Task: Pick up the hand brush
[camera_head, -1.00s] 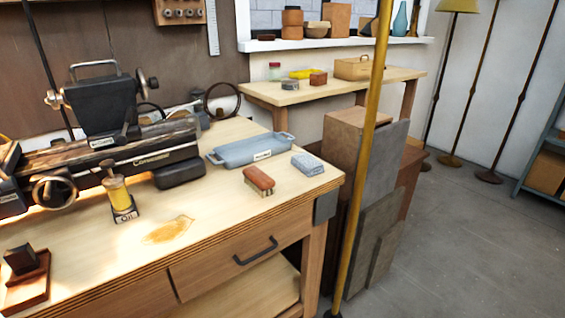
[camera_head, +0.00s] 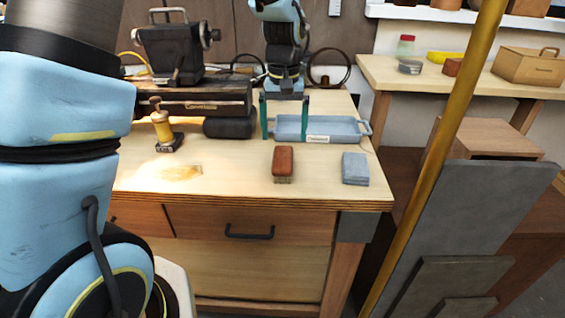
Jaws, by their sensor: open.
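The hand brush (camera_head: 283,161) has a reddish-brown wooden back and pale bristles underneath. It lies on the light wooden workbench (camera_head: 232,186) near the front edge, bristles down. My gripper (camera_head: 285,137) points downward with its two green fingers wide apart and nothing between them. It appears behind and above the brush, in front of the blue-grey tray (camera_head: 325,126). How high the fingertips are above the bench is hard to tell.
A brass-coloured pole (camera_head: 446,135) rises at the right, before leaning grey panels (camera_head: 470,215).

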